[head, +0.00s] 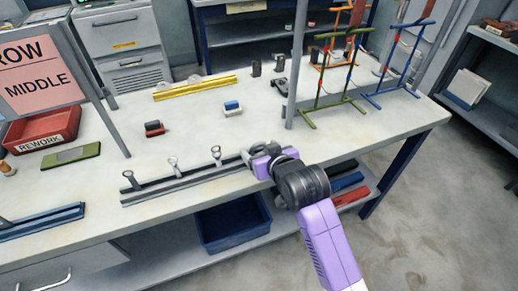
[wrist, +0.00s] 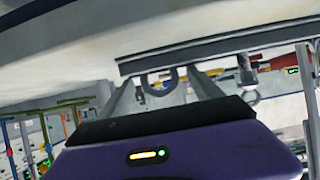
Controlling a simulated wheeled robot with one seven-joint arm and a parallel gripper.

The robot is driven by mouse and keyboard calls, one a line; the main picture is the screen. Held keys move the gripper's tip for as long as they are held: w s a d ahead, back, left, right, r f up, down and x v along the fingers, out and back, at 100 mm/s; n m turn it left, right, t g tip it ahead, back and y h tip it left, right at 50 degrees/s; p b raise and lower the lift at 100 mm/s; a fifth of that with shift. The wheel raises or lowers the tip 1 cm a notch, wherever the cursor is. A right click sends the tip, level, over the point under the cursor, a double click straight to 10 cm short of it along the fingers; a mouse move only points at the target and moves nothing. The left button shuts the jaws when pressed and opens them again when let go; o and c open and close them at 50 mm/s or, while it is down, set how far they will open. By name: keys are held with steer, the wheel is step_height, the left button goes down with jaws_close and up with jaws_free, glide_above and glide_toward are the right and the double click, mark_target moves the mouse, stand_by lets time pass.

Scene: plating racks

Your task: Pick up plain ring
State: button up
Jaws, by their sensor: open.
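A dark grey rail (head: 190,180) lies along the front of the table with several small grey ring pieces standing on it. Two of them are a ring (head: 173,161) near its middle and a ring (head: 216,151) further right. My gripper (head: 252,156) is at the rail's right end, low over it. In the wrist view my gripper (wrist: 162,92) is open, with a grey ring (wrist: 158,82) showing between its two fingers. I cannot tell whether the fingers touch it. Another ring piece (wrist: 247,75) hangs from the rail (wrist: 200,50) to the right. Which ring is plain is too small to tell.
A yellow bar (head: 195,87), a red-dark block (head: 154,129) and a blue-white block (head: 232,108) lie behind the rail. A red rework bin (head: 42,130) is at left.

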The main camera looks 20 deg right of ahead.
steer(key=c, duration=1.5)
steer(key=shift+r, duration=0.1)
step_height(320, 180, up, 20)
steer(key=shift+f+p, duration=0.1)
steer(key=shift+p, duration=0.2)
